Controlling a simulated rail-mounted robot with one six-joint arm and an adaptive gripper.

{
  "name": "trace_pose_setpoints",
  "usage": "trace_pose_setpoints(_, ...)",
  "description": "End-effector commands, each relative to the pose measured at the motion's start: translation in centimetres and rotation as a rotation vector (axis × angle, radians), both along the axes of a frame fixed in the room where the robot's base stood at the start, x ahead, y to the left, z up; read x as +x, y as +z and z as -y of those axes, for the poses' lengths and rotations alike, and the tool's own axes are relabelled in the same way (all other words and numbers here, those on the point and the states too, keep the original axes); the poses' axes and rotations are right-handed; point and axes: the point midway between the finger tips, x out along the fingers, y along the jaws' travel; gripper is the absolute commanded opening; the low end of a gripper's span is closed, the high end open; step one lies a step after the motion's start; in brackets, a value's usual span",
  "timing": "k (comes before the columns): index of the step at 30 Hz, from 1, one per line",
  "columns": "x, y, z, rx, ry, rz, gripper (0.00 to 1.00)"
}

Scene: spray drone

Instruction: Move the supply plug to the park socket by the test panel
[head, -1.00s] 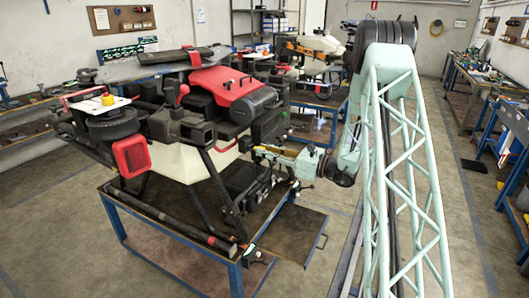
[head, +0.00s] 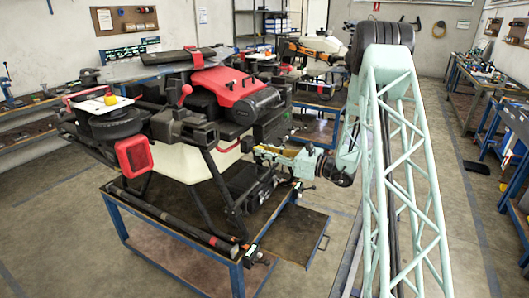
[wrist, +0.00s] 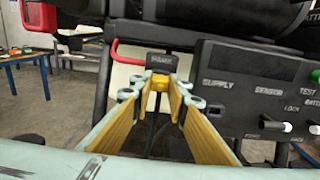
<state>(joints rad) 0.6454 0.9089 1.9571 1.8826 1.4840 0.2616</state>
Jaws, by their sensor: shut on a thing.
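My gripper (wrist: 159,84) is closed around a small yellow plug (wrist: 158,82), which shows between its fingertips in the wrist view. A dark cable (wrist: 152,118) hangs below it. The plug sits directly in front of and just below the black park socket block (wrist: 161,62), which has a white label. I cannot tell whether the plug is seated in it. The grey test panel (wrist: 250,75) with its SUPPLY label is just right of the fingers. In the head view my gripper (head: 262,153) reaches left to the drone's side; the plug is too small to make out there.
A red curved handle (wrist: 125,55) is just left of the park block. A toggle switch (wrist: 275,125) sticks out of the panel at right. The drone (head: 190,110) stands on a blue-framed cart (head: 180,240). Benches line the walls, and the floor between is open.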

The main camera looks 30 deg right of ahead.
Motion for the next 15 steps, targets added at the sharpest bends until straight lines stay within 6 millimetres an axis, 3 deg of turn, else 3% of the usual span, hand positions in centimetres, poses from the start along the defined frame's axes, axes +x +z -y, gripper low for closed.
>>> trace_pose_setpoints(15, 0.65, -0.01, -0.42, 0.0, -0.001, 0.0, 0.0)
